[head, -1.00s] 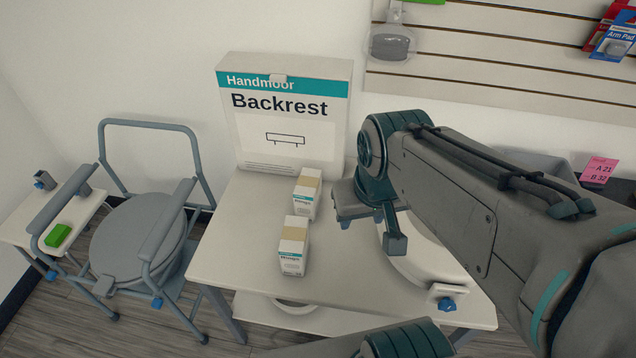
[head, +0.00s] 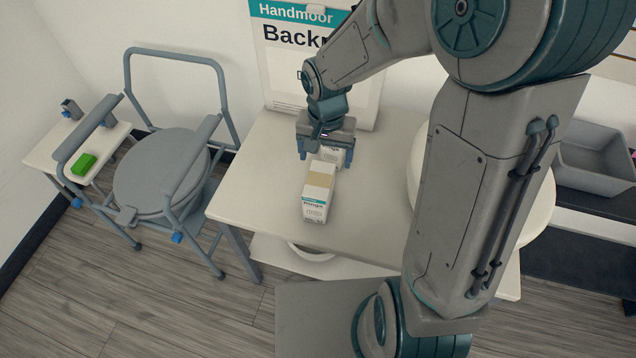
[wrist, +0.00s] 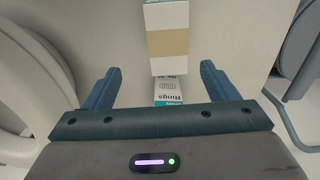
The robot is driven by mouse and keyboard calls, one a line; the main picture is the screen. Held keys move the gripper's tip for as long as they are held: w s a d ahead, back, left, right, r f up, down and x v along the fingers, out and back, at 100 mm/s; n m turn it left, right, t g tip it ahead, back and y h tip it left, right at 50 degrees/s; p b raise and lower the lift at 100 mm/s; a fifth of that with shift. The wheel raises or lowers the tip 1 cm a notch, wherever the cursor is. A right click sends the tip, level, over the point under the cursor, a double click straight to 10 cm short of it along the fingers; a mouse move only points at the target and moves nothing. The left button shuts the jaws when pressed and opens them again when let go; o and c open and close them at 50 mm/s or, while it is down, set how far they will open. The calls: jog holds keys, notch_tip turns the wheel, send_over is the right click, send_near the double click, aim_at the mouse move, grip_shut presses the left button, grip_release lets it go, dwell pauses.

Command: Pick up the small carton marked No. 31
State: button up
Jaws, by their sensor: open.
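Two small white cartons with teal stripes stand on the table. The front carton (head: 318,190) has a tan band over its top and printed lettering on its front. The rear carton (head: 334,154) stands just behind it, mostly hidden under my gripper (head: 327,153). I cannot read No. 31 on either. My gripper is open and points down over the rear carton. In the wrist view, the fingers (wrist: 157,85) are spread wide, with the rear carton's printed part (wrist: 168,92) between them and the front carton (wrist: 167,42) beyond. Contact is not visible.
A large Backrest box (head: 283,60) stands behind the cartons. A white ring-shaped seat (head: 540,205) is right of them, partly behind my arm. A grey commode chair (head: 160,170) stands left. The table's left front (head: 255,190) is clear. A grey bin (head: 595,160) is far right.

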aim_at(323, 178)
jog(key=shift+a+f, duration=0.2)
jog(key=shift+f, duration=0.25)
notch_tip(323, 178, down, 8)
jog(key=shift+f+b, duration=0.1)
jog(key=shift+b, duration=0.25)
jog(key=shift+s+a+f, duration=0.1)
jog(key=shift+a+f, duration=0.05)
jog(key=shift+f, duration=0.7)
jog(key=shift+w+a+f, duration=0.1)
jog(key=shift+a+f, duration=0.1)
jog(key=shift+f, duration=0.7)
jog(key=shift+s+a+f, duration=0.1)
jog(key=shift+a+f, duration=0.05)
jog(key=shift+f, duration=0.7)
jog(key=c, duration=1.2)
